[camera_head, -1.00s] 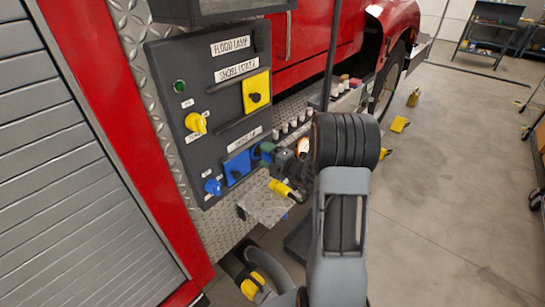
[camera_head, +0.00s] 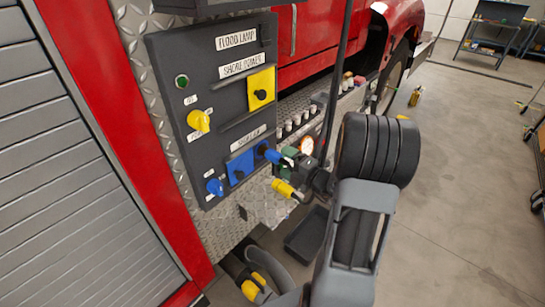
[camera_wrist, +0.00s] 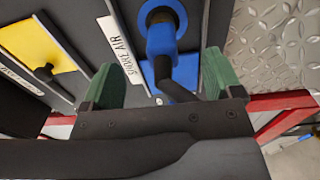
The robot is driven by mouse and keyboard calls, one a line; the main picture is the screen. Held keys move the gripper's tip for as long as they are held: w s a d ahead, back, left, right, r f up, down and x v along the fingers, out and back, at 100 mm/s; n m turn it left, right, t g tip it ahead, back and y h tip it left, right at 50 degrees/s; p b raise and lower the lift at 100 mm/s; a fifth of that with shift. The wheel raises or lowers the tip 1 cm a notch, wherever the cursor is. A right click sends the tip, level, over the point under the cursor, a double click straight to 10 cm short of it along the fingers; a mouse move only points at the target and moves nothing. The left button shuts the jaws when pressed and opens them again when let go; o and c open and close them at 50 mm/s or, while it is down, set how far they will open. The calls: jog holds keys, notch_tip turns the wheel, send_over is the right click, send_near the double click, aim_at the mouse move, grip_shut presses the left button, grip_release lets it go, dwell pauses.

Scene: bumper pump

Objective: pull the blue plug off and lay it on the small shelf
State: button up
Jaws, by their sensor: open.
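The blue plug (camera_head: 267,152) sits at the right end of the blue plate (camera_head: 248,161) labelled SHORE AIR on the dark panel. In the wrist view the blue plug (camera_wrist: 162,32) points up at me, between my fingers, with a dark piece running from it toward my gripper. My gripper (camera_head: 288,160) is open just in front of the plug; its green pads stand apart from it on both sides in the wrist view (camera_wrist: 164,78).
The dark panel (camera_head: 190,80) also bears a yellow knob (camera_head: 198,121), a yellow plate (camera_head: 261,88) and a blue knob (camera_head: 214,186). A dark tray (camera_head: 305,235) and a hose (camera_head: 265,265) lie below. The shelf's left part is clear.

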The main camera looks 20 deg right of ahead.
jog(key=v, duration=0.7)
jog(key=shift+s, duration=0.15)
dwell(0.3)
